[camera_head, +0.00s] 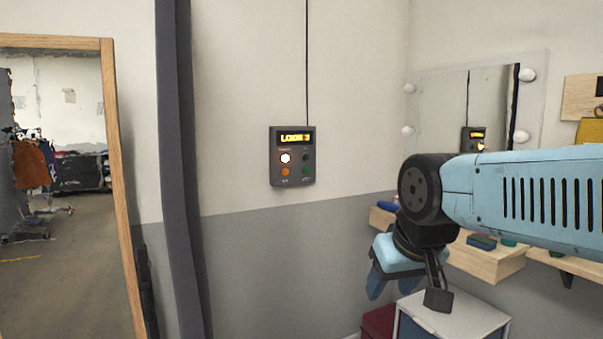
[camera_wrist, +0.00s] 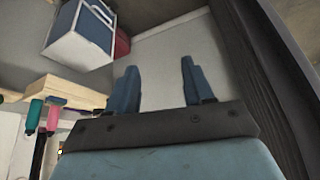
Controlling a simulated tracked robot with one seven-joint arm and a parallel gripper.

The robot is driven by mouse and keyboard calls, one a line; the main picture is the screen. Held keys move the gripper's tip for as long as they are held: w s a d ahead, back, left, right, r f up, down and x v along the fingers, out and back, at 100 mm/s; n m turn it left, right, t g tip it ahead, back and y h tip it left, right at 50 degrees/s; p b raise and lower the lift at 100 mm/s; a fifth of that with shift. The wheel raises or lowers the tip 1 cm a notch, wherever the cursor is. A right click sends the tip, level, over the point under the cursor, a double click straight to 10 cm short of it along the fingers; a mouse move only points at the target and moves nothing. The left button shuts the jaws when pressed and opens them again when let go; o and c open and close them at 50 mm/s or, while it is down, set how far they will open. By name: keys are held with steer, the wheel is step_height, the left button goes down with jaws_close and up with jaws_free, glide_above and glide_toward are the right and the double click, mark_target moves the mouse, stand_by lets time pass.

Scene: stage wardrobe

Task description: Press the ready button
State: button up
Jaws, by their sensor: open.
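A dark grey control panel (camera_head: 292,155) hangs on the wall in the middle of the head view. It has a lit amber display (camera_head: 293,138) at its top. Below the display are a white lit button (camera_head: 285,158), an orange button (camera_head: 285,172) and two green buttons on the right. The labels are too small to read, so I cannot tell which is the ready button. My gripper (camera_head: 405,295) is to the right of and below the panel, apart from it, pointing down. In the wrist view its two blue fingers (camera_wrist: 158,85) are spread and empty.
A wooden shelf (camera_head: 490,262) with small items is on the right, behind my arm. A white-topped cabinet (camera_head: 455,318) stands below it. A bulb-framed mirror (camera_head: 440,105) reflects the panel. A wood-framed mirror (camera_head: 108,130) and a dark post (camera_head: 178,170) are at left. The wall around the panel is clear.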

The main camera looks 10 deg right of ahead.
jaws_close()
stand_by(1.2)
